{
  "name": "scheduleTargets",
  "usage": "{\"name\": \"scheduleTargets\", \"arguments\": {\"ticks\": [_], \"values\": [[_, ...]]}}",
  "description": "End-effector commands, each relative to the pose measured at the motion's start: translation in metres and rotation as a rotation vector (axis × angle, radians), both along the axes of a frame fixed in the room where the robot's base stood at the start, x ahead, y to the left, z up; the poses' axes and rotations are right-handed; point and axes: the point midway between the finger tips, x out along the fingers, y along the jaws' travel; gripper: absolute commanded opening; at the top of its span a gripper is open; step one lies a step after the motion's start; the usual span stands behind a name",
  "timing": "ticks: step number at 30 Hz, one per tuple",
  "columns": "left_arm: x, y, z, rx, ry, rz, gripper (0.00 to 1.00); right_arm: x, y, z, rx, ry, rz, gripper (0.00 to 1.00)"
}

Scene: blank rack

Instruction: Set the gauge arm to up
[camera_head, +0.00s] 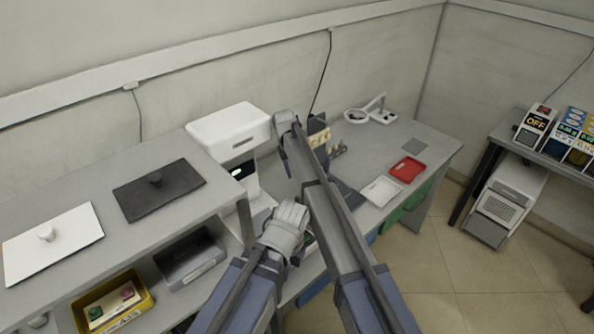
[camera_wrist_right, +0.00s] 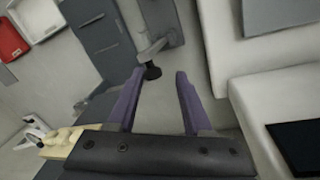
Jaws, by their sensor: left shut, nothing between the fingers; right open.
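The gauge arm (camera_wrist_right: 155,47), a short grey lever with a black knob at its end, shows in the right wrist view on a grey mount. The knob lies just ahead of my right gripper (camera_wrist_right: 161,76), near its left fingertip. That gripper's purple fingers are open, with nothing clasped between them. I cannot tell the lever's setting from this angle. In the head view my right arm covers the gauge area, and the right fingers are hidden. My left gripper (camera_head: 291,222) is shut and empty, low in front of the bench and beside my right forearm.
A white machine (camera_head: 230,125) stands close to the left of my right wrist. A tan block (camera_head: 319,137) is just beyond my right arm. A red tray (camera_head: 407,169) and a white tray (camera_head: 381,191) lie farther right. A raised shelf (camera_head: 85,188) borders the left.

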Motion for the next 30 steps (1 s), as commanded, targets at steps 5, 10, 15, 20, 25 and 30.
{"name": "scheduleTargets", "arguments": {"ticks": [5,10,15,20,25,30], "values": [[0.000,0.000,0.000,0.000,0.000,0.000,0.00,0.001,-0.002,0.000,-0.002,-0.001,-0.002,0.57],[0.000,0.000,0.001,0.000,0.000,0.000,0.00,0.001,-0.003,0.001,-0.002,-0.001,-0.003,0.57],[0.000,0.000,0.008,0.000,0.000,0.000,0.00,0.001,-0.003,0.008,-0.004,-0.001,-0.003,0.57],[0.000,0.000,0.023,0.000,0.000,-0.001,0.00,0.001,-0.003,0.023,-0.004,-0.001,-0.003,0.57],[0.000,0.000,0.046,0.000,0.000,-0.002,0.00,0.001,-0.003,0.046,-0.003,-0.001,-0.002,0.57],[0.000,0.000,0.073,-0.001,0.000,0.001,0.00,0.001,-0.002,0.073,-0.003,-0.001,-0.002,0.57]]}}
